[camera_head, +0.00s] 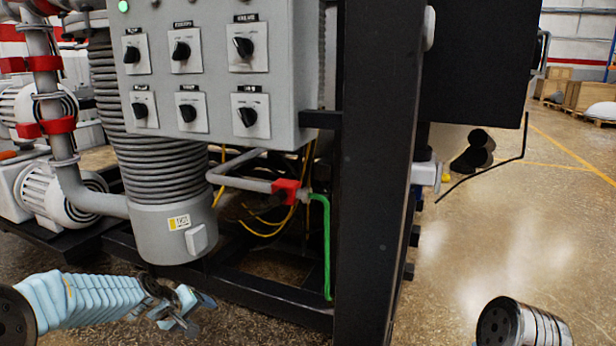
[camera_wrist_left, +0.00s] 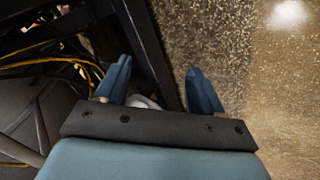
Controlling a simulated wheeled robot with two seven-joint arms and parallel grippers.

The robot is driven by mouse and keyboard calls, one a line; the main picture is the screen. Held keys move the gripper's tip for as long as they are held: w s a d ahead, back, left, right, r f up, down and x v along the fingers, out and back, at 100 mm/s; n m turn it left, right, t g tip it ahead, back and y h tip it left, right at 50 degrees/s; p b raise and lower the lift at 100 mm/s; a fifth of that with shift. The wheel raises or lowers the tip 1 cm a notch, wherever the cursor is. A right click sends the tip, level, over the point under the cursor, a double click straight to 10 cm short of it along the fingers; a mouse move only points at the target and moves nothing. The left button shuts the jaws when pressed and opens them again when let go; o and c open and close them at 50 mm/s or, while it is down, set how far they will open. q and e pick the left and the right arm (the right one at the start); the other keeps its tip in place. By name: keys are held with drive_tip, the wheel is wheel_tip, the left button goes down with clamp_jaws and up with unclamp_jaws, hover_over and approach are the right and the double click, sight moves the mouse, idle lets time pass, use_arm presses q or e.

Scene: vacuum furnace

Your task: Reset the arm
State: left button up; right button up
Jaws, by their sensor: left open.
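My left arm comes in from the lower left of the head view in a light blue ribbed sleeve. Its gripper (camera_head: 186,309) hangs low in front of the furnace frame, below the grey cylinder. In the left wrist view the two blue fingers (camera_wrist_left: 160,88) stand wide apart with nothing between them. Beyond them lie a dark frame beam and speckled floor. A grey and black link of my right arm shows at the bottom right of the head view, but my right gripper is not in view.
A grey control box (camera_head: 215,75) with several black rotary switches is on the furnace's black frame (camera_head: 372,180).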

use_arm(q)
drive_tip(key=s+d+f+m+g, duration=0.1)
drive_tip(key=s+d+f, duration=0.25)
drive_tip(key=f, duration=0.35)
drive_tip(key=s+d+f+m+g, duration=0.1)
drive_tip(key=s+d+f, duration=0.1)
drive_tip(key=s+f, duration=0.3)
drive_tip(key=s+d+f+m+g, duration=0.1)
drive_tip(key=s+d+f, duration=0.2)
drive_tip(key=s, duration=0.4)
drive_tip(key=s+d+f+m+g, duration=0.1)
drive_tip(key=s+d+f+g, duration=0.1)
drive_tip(key=s+d+f, duration=0.2)
drive_tip(key=s+d+f+m+g+h, duration=0.1)
drive_tip(key=s+d+f+m, duration=0.1)
drive_tip(key=s+f, duration=0.5)
drive_tip(key=s+d, duration=0.1)
drive_tip(key=s, duration=0.3)
drive_tip(key=shift+d+f+g+p, duration=0.15)
drive_tip(key=shift+f+g+p, duration=0.05)
drive_tip(key=shift+g+p, duration=0.1)
idle(3.0)
